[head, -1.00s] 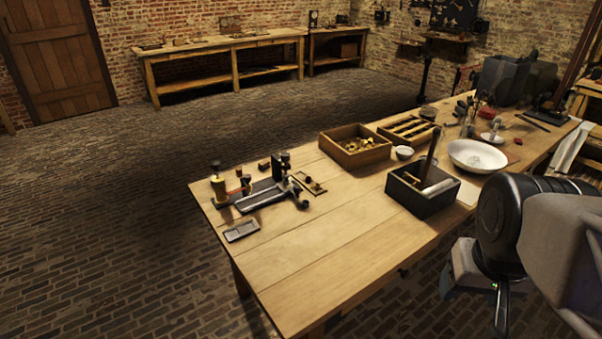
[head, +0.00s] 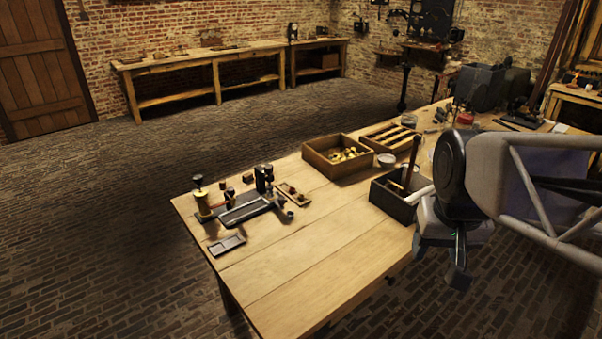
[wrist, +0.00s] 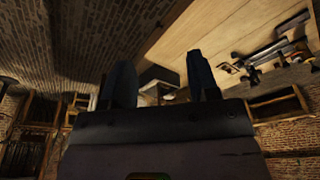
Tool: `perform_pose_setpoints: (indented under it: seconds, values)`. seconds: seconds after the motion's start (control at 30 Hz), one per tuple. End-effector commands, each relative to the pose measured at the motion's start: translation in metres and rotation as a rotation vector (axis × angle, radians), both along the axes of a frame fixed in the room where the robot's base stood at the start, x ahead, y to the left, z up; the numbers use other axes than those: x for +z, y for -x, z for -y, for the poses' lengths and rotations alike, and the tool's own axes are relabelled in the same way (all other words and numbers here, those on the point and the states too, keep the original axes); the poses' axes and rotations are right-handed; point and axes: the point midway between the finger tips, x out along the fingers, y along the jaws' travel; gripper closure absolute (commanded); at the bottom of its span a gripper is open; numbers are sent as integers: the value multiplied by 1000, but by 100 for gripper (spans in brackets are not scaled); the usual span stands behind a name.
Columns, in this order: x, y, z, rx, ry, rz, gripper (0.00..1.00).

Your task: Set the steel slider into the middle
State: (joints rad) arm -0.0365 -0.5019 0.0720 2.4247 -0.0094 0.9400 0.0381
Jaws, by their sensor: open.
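A tabletop device (head: 240,208) stands near the left end of the workbench, with a dark base, a long grey channel, a brass post (head: 201,200) and a black upright block (head: 264,178). A steel slider cannot be told apart on it at this size. The device also shows in the wrist view (wrist: 278,48), at the upper right. My gripper (wrist: 160,82) is open, its two dark fingers apart with nothing held. In the head view my gripper (head: 457,262) hangs by the bench's front edge, right of and well apart from the device.
A flat grey tray (head: 227,244) lies in front of the device. A wooden box with brass pieces (head: 313,163), a slatted wooden tray (head: 370,136) and a dark box (head: 378,196) with an upright rod stand towards the right. The bench's front middle (head: 300,265) is clear.

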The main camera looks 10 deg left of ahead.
Motion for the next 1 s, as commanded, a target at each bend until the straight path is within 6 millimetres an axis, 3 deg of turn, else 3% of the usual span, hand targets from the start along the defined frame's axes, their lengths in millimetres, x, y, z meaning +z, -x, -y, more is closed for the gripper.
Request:
perform_pose_setpoints:
  seconds: [0.5,1.0]
  values:
    - [13,-115,-38,39,-4,-41,45]
    - [0,-224,-90,75,-5,-79,45]
